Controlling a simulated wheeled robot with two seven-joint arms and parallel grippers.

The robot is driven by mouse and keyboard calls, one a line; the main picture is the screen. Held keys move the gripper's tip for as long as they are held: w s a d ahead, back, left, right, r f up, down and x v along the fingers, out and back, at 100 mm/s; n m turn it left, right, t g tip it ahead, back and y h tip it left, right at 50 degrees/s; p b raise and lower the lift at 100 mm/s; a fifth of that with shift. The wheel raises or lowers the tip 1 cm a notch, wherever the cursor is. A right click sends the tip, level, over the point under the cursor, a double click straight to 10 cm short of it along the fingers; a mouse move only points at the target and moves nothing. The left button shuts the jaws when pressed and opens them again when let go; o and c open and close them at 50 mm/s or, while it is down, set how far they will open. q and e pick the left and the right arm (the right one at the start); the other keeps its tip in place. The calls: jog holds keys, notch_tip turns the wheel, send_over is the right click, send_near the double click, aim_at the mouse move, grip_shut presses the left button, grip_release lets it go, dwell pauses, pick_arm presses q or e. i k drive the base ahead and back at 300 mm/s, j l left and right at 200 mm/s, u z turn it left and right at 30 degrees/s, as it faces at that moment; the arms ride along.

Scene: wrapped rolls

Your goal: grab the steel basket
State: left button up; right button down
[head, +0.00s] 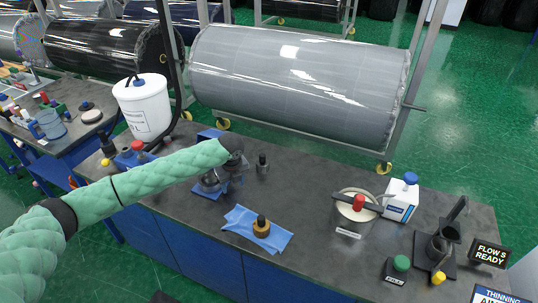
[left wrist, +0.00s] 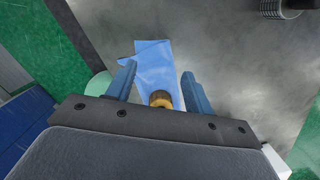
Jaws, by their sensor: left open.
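I cannot make out a steel basket for certain. A ribbed grey thing (left wrist: 281,9) is cut off at that view's top right.
On the worktop, the blue cloth (head: 240,219) bears the brass piece (head: 262,227). A small dark cylinder (head: 262,164) is behind it. A pot with a red knob (head: 355,214) and a white container (head: 401,203) are to the right. A large wrapped roll (head: 295,80) hangs behind.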

aim_at(262, 164)
jog(key=i+l, duration=0.25)
jog(key=i, duration=0.15)
jog(key=i+l, duration=0.25)
jog(key=i, duration=0.15)
